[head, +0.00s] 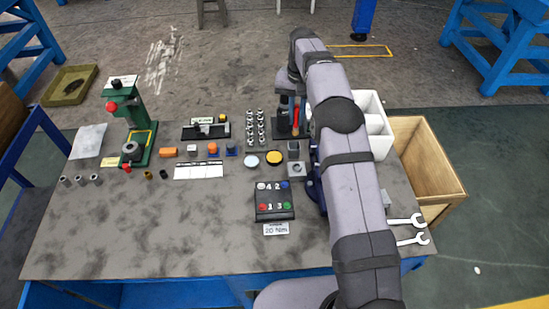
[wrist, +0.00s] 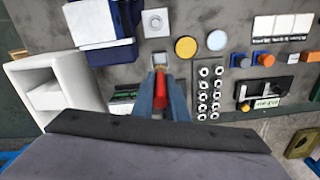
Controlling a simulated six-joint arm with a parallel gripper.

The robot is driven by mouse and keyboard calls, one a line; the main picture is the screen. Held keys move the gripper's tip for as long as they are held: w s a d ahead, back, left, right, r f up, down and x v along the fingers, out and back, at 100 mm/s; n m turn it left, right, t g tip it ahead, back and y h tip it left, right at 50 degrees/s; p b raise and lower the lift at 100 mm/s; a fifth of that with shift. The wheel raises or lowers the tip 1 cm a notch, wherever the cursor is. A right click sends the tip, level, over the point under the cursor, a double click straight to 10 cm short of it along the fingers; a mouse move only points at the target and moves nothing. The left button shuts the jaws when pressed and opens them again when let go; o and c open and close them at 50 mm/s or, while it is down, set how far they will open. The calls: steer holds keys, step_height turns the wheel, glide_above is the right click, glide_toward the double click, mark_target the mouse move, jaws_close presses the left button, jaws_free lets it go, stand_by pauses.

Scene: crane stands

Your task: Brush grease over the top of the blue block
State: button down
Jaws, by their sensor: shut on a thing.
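The blue block (head: 231,149) sits on the bench at the end of a short row of small parts. It also shows in the wrist view (wrist: 245,62). My gripper (wrist: 160,88) is at the dark tool stand (head: 285,133), to the right of the block in the head view. It is shut on a red-handled tool (wrist: 160,86), which looks upright. The red handle (head: 296,119) also shows in the head view. Its lower end is mostly hidden, so I cannot tell whether it still touches the stand. A yellow-topped round tin (head: 274,157) and a pale round tin (head: 251,160) lie between stand and block.
A rack of several metal pieces (head: 255,128) stands left of the tool stand. A white bin (head: 374,123) is to its right, partly behind my arm. A button box (head: 274,203) lies nearer the front. The bench's front left is clear.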

steer(key=shift+r, duration=0.1)
stand_by(0.6)
steer(key=shift+s+d+r+y+p, duration=0.75)
steer(key=shift+r+p, duration=1)
steer(key=shift+r, duration=1.4)
steer(key=s+a+f+t+y+p, duration=0.1)
steer(key=a+f+t+y, duration=0.1)
steer(key=a+f, duration=0.4)
step_height(320, 180, down, 2)
steer(key=shift+s+f, duration=0.1)
steer(key=shift+s, duration=0.3)
steer(key=shift+a, duration=0.1)
steer(key=shift+f+b, duration=2.05)
steer(key=shift+f, duration=0.9)
